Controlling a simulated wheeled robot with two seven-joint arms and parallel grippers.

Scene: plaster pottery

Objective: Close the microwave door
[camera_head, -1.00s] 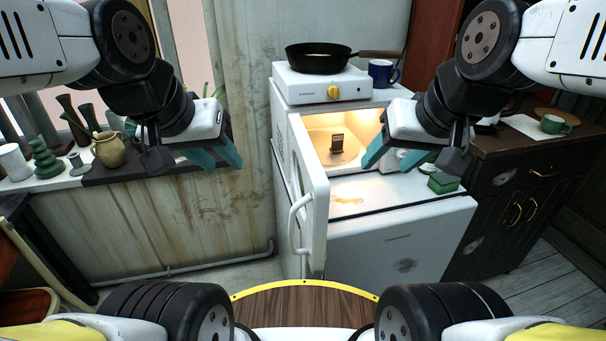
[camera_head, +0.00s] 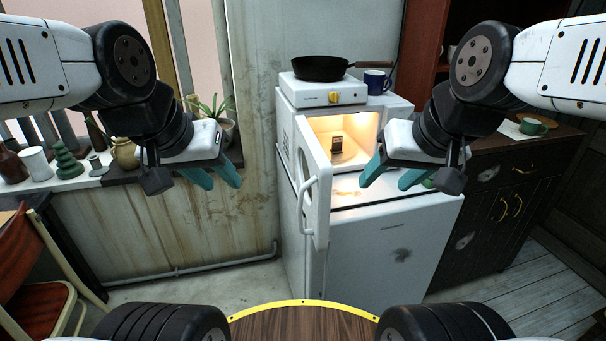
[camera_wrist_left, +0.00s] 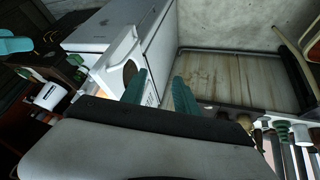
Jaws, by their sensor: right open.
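The white microwave (camera_head: 390,108) stands on a white fridge (camera_head: 390,240), its inside lit. Its door (camera_head: 317,185) is swung wide open toward me, with a white handle (camera_head: 302,208) on the outer face. A small dark object (camera_head: 336,146) stands inside on the turntable. My left gripper (camera_head: 220,177) is open and empty, left of the door and apart from it. In the left wrist view its teal fingers (camera_wrist_left: 157,88) are spread. My right gripper (camera_head: 390,180) is open and empty, in front of the microwave's right side, covering part of it.
A hot plate (camera_head: 310,95) with a black pan (camera_head: 320,68) and a blue mug (camera_head: 376,82) stand on the microwave. A dark cabinet (camera_head: 490,200) is at right. A windowsill with pots (camera_head: 65,162) and a chair (camera_head: 45,290) are at left.

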